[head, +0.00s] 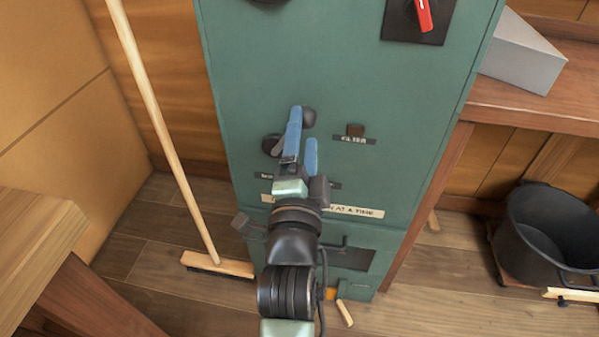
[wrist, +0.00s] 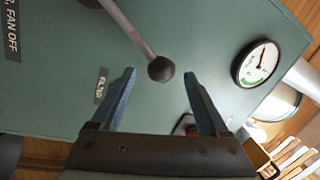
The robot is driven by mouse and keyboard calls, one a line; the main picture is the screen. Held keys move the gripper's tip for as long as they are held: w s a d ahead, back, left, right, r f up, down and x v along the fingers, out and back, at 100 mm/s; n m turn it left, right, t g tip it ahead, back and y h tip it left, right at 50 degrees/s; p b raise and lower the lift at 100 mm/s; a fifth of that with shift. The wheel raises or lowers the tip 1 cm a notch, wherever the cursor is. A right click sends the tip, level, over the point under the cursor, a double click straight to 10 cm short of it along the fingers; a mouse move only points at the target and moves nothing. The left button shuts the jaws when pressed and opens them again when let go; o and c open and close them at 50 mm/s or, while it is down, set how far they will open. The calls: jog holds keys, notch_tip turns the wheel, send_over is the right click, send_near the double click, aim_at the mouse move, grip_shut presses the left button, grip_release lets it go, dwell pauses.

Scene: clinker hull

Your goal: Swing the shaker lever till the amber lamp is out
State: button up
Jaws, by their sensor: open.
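The shaker lever is a grey rod with a dark ball knob (wrist: 161,69) on the green cabinet (head: 330,60). In the head view the ball (head: 309,118) shows just behind my blue fingers. My gripper (head: 303,126) is open in front of the cabinet. In the wrist view the ball lies between the two fingertips, with a gap on each side, and neither finger appears to touch it. A small brown lamp (head: 355,130) sits above a label reading FILTER, right of my gripper; it looks dark, without a clear glow. The lever's pivot is partly cut off in the wrist view.
A round gauge (wrist: 257,63) is on the cabinet face. A red switch (head: 424,14) is at the cabinet's upper right. A broom (head: 165,130) leans at the left. A black tub (head: 550,235) stands on the floor at the right, below a wooden bench (head: 510,105).

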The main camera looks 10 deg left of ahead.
jog(key=s+f, duration=0.1)
jog(key=s, duration=0.7)
jog(key=shift+s+d+f, duration=0.25)
jog(key=shift+s+d, duration=0.05)
jog(key=shift+d, duration=0.15)
